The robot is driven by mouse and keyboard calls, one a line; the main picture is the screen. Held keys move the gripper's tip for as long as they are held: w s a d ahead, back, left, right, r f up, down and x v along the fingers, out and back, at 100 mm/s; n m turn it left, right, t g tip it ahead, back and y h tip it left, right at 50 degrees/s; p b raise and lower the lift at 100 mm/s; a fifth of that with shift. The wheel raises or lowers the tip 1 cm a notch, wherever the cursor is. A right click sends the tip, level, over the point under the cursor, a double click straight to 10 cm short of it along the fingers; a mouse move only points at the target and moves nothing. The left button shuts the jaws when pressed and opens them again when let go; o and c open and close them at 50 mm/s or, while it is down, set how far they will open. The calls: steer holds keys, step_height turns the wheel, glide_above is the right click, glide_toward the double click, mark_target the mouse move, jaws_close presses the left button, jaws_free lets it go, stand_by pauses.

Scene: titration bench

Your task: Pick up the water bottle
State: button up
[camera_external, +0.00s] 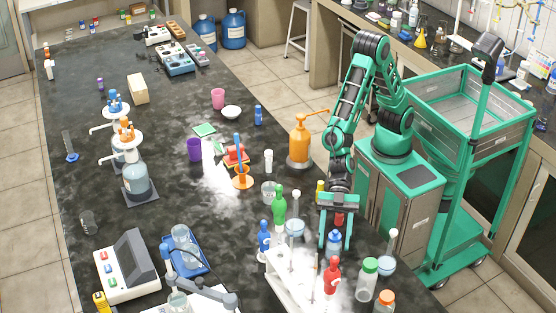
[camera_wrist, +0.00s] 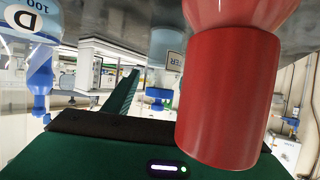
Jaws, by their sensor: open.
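The water bottle (camera_external: 333,243), with a blue cap, stands on the dark bench near its right edge. In the wrist view a clear bottle (camera_wrist: 175,62) with a blue cap and a label ending in "TER" shows upside down, partly hidden by a large red cylinder (camera_wrist: 228,95). My gripper (camera_external: 336,245) points down with its green fingers apart, one on each side of the bottle in the external view. I cannot tell whether they touch it. A dark green finger (camera_wrist: 122,95) shows in the wrist view beside the bottle.
A red bottle (camera_external: 331,277), a green bottle (camera_external: 279,208) and a white rack (camera_external: 290,280) stand close by. A green-capped jar (camera_external: 367,280) and a flask (camera_external: 386,264) stand to the right. An orange pump bottle (camera_external: 300,142) stands farther back. The bench's middle left is clearer.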

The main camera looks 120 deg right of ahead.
steer(key=c, duration=1.1)
steer(key=shift+r, duration=0.15)
